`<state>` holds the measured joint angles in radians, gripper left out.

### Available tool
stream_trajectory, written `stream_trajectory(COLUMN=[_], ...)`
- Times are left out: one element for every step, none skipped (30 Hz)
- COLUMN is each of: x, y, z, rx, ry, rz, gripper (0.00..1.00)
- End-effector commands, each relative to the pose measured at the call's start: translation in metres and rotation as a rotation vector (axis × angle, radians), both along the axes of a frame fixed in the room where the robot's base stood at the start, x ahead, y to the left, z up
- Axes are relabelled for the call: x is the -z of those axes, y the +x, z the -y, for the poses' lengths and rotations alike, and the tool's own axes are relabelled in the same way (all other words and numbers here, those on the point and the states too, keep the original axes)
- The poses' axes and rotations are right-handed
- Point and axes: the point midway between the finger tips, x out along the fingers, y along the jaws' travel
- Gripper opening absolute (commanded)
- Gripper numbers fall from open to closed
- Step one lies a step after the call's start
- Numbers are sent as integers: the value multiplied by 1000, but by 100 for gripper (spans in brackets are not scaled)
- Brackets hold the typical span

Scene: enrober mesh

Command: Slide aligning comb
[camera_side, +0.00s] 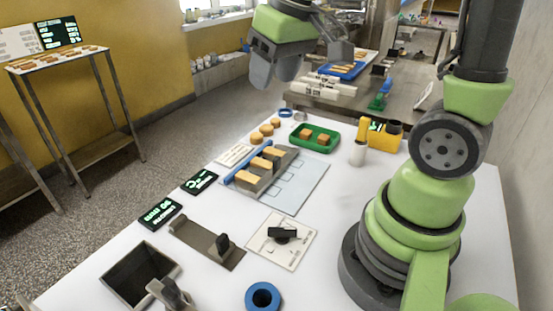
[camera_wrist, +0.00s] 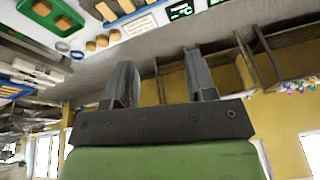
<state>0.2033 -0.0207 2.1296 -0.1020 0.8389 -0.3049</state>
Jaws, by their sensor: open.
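My gripper (camera_side: 276,72) is raised above and beyond the far end of the table in the side view, well apart from the comb. In the wrist view its two fingers (camera_wrist: 160,85) are spread with nothing between them.
A green tray (camera_side: 333,145) with tan blocks, round tan pieces (camera_side: 265,130), a white cup (camera_side: 358,153) and a yellow box (camera_side: 384,141) stand near the far side.

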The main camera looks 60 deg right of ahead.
Motion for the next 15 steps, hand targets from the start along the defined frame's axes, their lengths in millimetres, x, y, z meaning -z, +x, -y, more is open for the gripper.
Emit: stream_trajectory(x=[16,25,37,47,57,71,81,91,103,111,119,128,133,138,142], y=[12,18,26,31,35,40,43,45,47,48,49,49,50,50,50], z=[12,19,28,35,42,51,57,62,69,74,77,82,84,87,89], rx=[-13,-25,-43,-57,-70,-90,-102,-115,-131,-141,-152,-164,-172,-177,-184], ry=[-11,-20,-30,-35,-40,-45,-46,-48,-48,-48,-48,-48,-47,-47,-46], rz=[-50,-74,-107,-131,-153,-182,-203,-222,-246,-260,-275,-289,-299,-305,-313], gripper=[51,51,51,51,51,51,51,51,51,51,51,51,51,51,51])
